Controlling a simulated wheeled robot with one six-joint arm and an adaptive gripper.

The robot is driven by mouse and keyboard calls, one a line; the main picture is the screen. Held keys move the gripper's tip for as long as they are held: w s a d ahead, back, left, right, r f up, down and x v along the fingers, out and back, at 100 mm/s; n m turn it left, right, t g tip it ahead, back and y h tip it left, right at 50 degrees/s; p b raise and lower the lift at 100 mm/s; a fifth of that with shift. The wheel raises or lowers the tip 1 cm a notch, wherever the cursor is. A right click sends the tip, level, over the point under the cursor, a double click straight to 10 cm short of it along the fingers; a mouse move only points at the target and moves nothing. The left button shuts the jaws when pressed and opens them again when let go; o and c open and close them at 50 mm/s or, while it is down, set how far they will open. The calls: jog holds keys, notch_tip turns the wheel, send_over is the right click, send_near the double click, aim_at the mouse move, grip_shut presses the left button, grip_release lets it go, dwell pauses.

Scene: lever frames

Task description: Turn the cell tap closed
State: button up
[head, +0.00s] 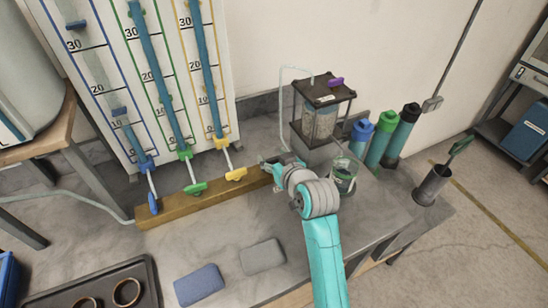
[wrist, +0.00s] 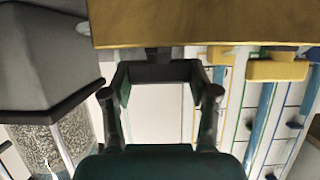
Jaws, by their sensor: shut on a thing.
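My gripper (head: 272,163) is at the right end of the wooden beam, left of the pebble-filled cell (head: 320,122). In the wrist view, my gripper (wrist: 160,82) has its two fingers on either side of a dark handle (wrist: 158,72). This handle sits on a short stem at the beam (wrist: 200,25). My gripper hides the handle in the head view, so its angle there cannot be told. A purple handle (head: 336,82) is on top of the cell, apart from my gripper. The cell also shows at the left of the wrist view (wrist: 45,145).
Blue (head: 153,203), green (head: 194,188) and yellow (head: 236,174) taps line the beam below the scale board. A green-rimmed jar (head: 344,176) stands close right of my arm. Capped bottles (head: 382,140) stand behind it. Two sponge-like blocks (head: 262,257) lie at the bench front.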

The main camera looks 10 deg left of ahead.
jog(key=o, duration=1.2)
jog(key=shift+c, duration=0.2)
jog(key=v, duration=1.2)
jog(key=shift+f, duration=0.15)
